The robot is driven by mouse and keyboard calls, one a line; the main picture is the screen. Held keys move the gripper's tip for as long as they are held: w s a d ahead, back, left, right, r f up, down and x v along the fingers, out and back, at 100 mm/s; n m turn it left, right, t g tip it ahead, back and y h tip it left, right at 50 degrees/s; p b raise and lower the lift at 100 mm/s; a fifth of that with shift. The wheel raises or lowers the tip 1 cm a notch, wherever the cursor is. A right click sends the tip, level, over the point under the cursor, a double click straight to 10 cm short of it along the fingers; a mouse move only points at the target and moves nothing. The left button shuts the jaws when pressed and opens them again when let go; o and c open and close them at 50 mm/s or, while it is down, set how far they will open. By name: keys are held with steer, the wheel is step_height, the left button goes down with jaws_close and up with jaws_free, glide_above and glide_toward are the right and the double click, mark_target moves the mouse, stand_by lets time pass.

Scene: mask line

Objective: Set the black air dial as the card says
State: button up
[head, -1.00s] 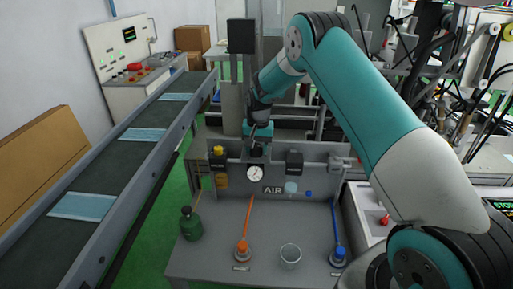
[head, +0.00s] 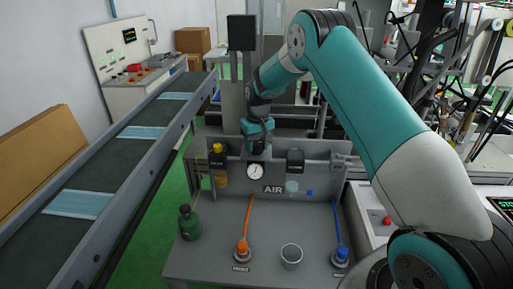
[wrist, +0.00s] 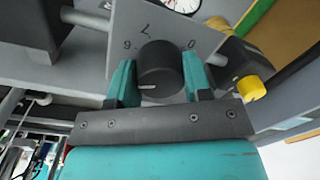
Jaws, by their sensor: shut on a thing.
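The black air dial (wrist: 160,74) sits on a grey plate (wrist: 128,22) with printed digits, in the wrist view. Its white pointer line points toward the lower left of the picture. My gripper (wrist: 160,62) has its two teal fingers on either side of the dial, shut on it. In the head view my gripper (head: 257,136) is at the top of the grey panel, above the round white gauge (head: 255,171) and the AIR label (head: 273,190). The dial is mostly hidden there. I cannot make out a readable card.
A yellow knob (wrist: 251,88) is close beside my gripper; it also shows in the head view (head: 217,148). An orange-based tube (head: 242,247), a clear cup (head: 291,255), a blue-based tube (head: 340,254) and a green bottle (head: 189,222) stand on the bench. A conveyor (head: 105,178) runs at left.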

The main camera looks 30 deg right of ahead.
mark_target(258, 142)
steer(key=shift+w+n, duration=0.1)
steer(key=shift+n, duration=0.8)
steer(key=shift+r, duration=0.1)
steer(key=o, duration=0.9)
steer(key=shift+a, duration=0.1)
steer(key=r+b, duration=0.1)
steer(key=r, duration=0.4)
steer(key=r+b, duration=0.1)
steer(key=r, duration=0.5)
steer(key=d+r+b, duration=0.1)
steer(key=r, duration=0.5)
steer(key=shift+r, duration=0.2)
steer(key=shift+a, duration=0.15)
